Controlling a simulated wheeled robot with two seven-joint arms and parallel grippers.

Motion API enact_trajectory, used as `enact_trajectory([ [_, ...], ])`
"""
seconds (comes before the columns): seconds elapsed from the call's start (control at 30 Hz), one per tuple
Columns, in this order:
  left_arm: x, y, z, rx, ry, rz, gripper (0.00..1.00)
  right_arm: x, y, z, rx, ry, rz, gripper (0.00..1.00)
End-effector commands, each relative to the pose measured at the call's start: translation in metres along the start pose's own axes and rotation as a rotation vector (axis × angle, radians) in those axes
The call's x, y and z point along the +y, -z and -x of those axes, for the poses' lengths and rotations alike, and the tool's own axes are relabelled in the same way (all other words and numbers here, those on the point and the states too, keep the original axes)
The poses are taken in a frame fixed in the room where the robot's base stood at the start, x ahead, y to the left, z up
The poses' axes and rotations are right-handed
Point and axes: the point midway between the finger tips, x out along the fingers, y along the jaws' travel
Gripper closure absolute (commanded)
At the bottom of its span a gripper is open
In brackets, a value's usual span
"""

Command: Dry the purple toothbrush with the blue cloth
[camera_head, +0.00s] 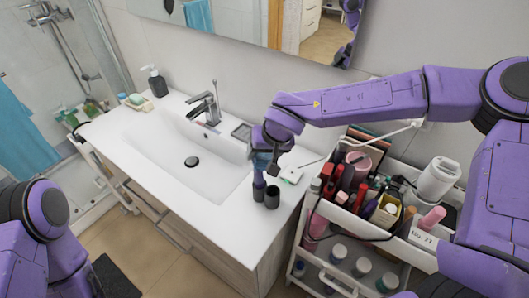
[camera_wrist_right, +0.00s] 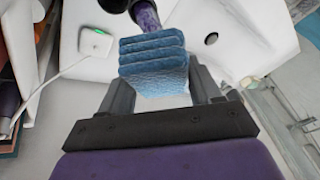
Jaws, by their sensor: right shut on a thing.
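My right gripper (camera_wrist_right: 155,85) is shut on the blue cloth (camera_wrist_right: 153,55), a folded, ribbed pad between its fingers. In the head view the right gripper (camera_head: 268,160) is low over the counter's right end. The purple toothbrush (camera_wrist_right: 145,15) shows just beyond the cloth in the wrist view. My left gripper is out of view.
A small white device (camera_head: 291,176) with a cable lies behind. The sink (camera_head: 185,150) is to the left, with a tap (camera_head: 205,106). A crowded cosmetics cart (camera_head: 335,215) stands to the right.

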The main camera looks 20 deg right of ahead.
Motion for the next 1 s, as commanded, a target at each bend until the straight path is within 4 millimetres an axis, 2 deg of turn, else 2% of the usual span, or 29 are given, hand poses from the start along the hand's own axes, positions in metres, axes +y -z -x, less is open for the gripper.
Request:
enact_trajectory([
  [0.27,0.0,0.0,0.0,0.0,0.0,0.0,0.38,-0.01,0.007,-0.006,-0.004,-0.003,0.001,0.61],
  [0.7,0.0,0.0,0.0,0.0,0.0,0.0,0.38,0.006,-0.006,0.004,-0.003,-0.001,0.0,0.61],
  [1.0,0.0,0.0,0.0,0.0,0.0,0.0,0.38,-0.003,0.001,-0.004,-0.003,-0.002,0.001,0.61],
])
